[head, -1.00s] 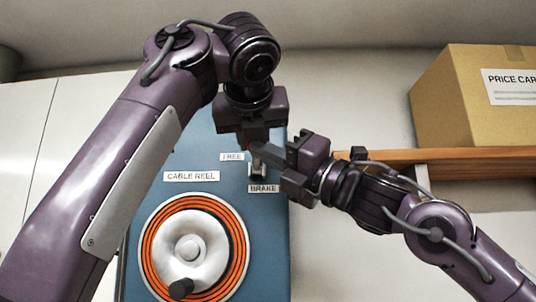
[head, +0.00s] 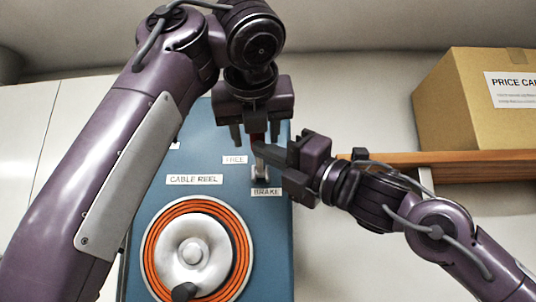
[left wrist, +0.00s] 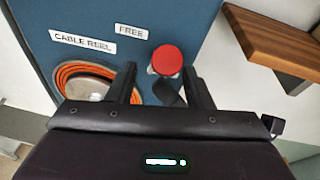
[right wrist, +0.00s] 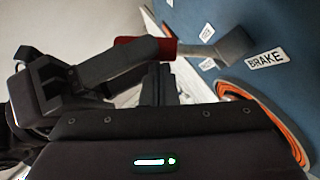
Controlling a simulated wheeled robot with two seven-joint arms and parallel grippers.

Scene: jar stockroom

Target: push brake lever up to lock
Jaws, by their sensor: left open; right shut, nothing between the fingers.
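The brake lever has a red grip (head: 257,137) and a metal shaft (head: 260,163), mounted on the blue panel between the FREE label (head: 235,160) and the BRAKE label (head: 267,191). In the head view the grip is partly hidden. My left gripper (head: 256,142) is open, with its fingers on either side of the grip; the left wrist view shows the red knob (left wrist: 167,60) between and beyond them. My right gripper (head: 264,149) is shut and empty, its tips close beside the lever. In the right wrist view the grip (right wrist: 160,49) shows just beyond its fingers; contact is unclear.
The cable reel (head: 165,240), with orange cable and a dark crank knob (head: 185,291), is lower on the panel. A wooden shelf (head: 480,160) at right carries a cardboard box (head: 440,110). The two grippers are very close together.

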